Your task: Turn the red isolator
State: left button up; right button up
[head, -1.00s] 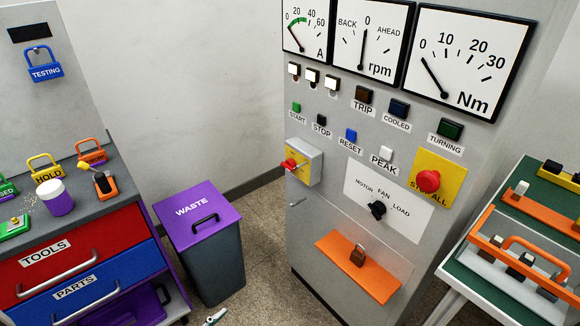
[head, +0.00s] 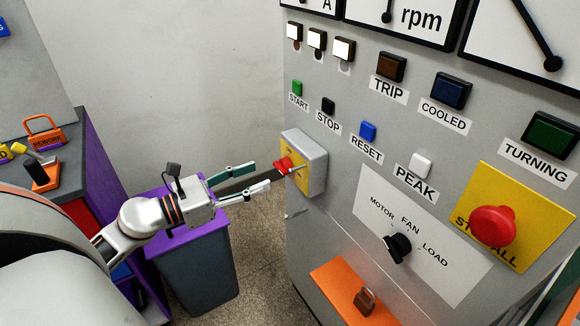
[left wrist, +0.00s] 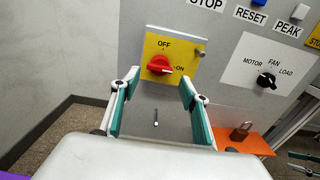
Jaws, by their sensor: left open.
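The red isolator (head: 288,166) is a rotary handle on a yellow-fronted grey box on the left side of the grey cabinet. In the left wrist view the red isolator (left wrist: 159,66) sits between the OFF and ON marks, its pointed end toward ON. My left gripper (head: 262,176) is open and empty, its fingers pointing at the isolator from the left, a short way apart from it. In the left wrist view the left gripper's fingers (left wrist: 158,84) stand either side below the handle.
The cabinet carries a red STOP ALL button (head: 492,226), a black selector knob (head: 399,246) and several small push buttons. An orange shelf (head: 336,291) with a padlock (head: 366,300) juts out below. A purple-lidded waste bin (head: 200,272) stands under my left arm.

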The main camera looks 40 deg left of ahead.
aim_at(278, 168)
pick_arm(q)
jog(key=x, duration=0.3)
jog(key=p+x, duration=0.1)
jog(key=x, duration=0.1)
jog(key=shift+r, duration=0.35)
jog(key=shift+w+d+f, duration=0.15)
jog(key=shift+w, duration=0.25)
jog(key=shift+w+d+f, duration=0.1)
jog(key=shift+w+d, duration=0.1)
jog(key=shift+w, duration=0.2)
jog(key=c, duration=0.9)
